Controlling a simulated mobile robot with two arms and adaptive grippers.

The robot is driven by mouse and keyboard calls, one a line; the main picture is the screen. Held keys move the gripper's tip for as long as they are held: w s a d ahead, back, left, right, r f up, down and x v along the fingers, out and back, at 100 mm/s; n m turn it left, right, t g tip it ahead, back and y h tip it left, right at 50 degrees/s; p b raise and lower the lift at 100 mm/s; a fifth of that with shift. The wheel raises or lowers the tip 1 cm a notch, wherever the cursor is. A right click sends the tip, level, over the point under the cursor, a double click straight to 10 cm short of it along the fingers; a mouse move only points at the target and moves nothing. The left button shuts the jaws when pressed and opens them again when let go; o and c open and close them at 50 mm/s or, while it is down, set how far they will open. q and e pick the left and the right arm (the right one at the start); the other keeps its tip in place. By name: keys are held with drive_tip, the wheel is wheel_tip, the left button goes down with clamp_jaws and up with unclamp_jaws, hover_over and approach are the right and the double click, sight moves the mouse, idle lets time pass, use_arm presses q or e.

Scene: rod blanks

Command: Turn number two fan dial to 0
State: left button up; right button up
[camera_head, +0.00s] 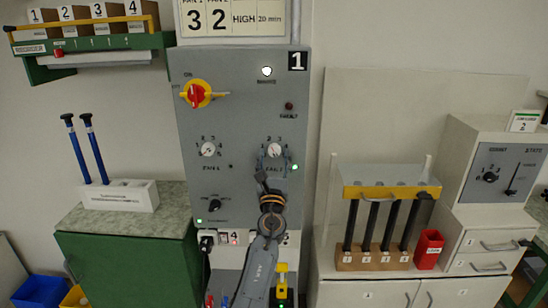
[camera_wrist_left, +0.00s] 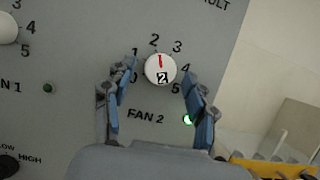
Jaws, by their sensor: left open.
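The number two fan dial (camera_wrist_left: 160,68) is a round white knob with a red pointer line and a "2" tag. Its pointer points up at about the 2 on the printed 0 to 5 scale. In the head view the dial (camera_head: 275,149) is on the right side of the grey panel, just beyond my gripper. My left gripper (camera_wrist_left: 158,80) is open, with one blue-padded finger on each side of the dial and a gap at both sides. In the head view my left gripper (camera_head: 271,165) partly covers the FAN 2 area. My right gripper is not in view.
The fan 1 dial (camera_head: 208,149) is left of fan 2. A red rotary switch (camera_head: 196,95) is higher up. A lit green lamp (camera_wrist_left: 188,119) is below right of the dial. A rack with dark rods (camera_head: 382,225) stands on the cabinet at right.

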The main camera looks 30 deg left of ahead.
use_arm(q)
drive_tip(key=shift+w+a+r, duration=0.1)
drive_tip(key=shift+w, duration=0.05)
drive_tip(key=shift+c, duration=0.2)
drive_tip(key=c, duration=1.1)
drive_tip(key=shift+n, duration=0.4)
